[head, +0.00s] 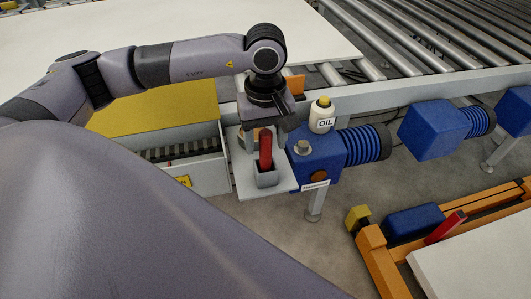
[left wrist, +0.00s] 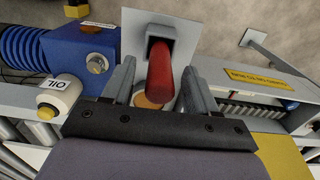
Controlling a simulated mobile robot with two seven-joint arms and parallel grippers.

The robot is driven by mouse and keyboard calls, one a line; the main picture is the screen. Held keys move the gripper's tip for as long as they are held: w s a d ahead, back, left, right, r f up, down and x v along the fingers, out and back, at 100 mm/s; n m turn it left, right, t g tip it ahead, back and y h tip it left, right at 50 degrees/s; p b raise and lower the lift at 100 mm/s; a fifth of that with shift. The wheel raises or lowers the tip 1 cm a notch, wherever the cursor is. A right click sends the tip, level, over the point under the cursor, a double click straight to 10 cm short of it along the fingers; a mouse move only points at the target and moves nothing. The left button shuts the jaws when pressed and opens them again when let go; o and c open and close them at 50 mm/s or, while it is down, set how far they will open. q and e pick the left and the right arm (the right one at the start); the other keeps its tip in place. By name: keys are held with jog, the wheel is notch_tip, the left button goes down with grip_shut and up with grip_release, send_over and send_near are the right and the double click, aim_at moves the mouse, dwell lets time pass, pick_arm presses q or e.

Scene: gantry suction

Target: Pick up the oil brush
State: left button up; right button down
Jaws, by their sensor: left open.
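The oil brush (head: 265,146) shows as a red handle standing up out of a small grey square holder (head: 267,179). The holder sits on a pale plate (head: 245,192) beside the blue motor housing. My left gripper (head: 264,136) is over the handle, pointing down. In the left wrist view the open fingers (left wrist: 158,88) stand on either side of the red handle (left wrist: 160,72), with gaps showing. The brush's lower end is hidden inside the holder (left wrist: 160,45). My right gripper is not in view.
A white oil bottle (head: 322,118) with a yellow cap stands on the blue motor housing (head: 318,160), close right of the gripper. A round tan thing (left wrist: 147,102) is near the handle. A grey drawer-like box (head: 205,172) is to the left. Conveyor rollers (head: 420,40) run behind.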

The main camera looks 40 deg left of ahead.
pick_arm(q)
grip_shut()
jog(key=shift+r, duration=0.1)
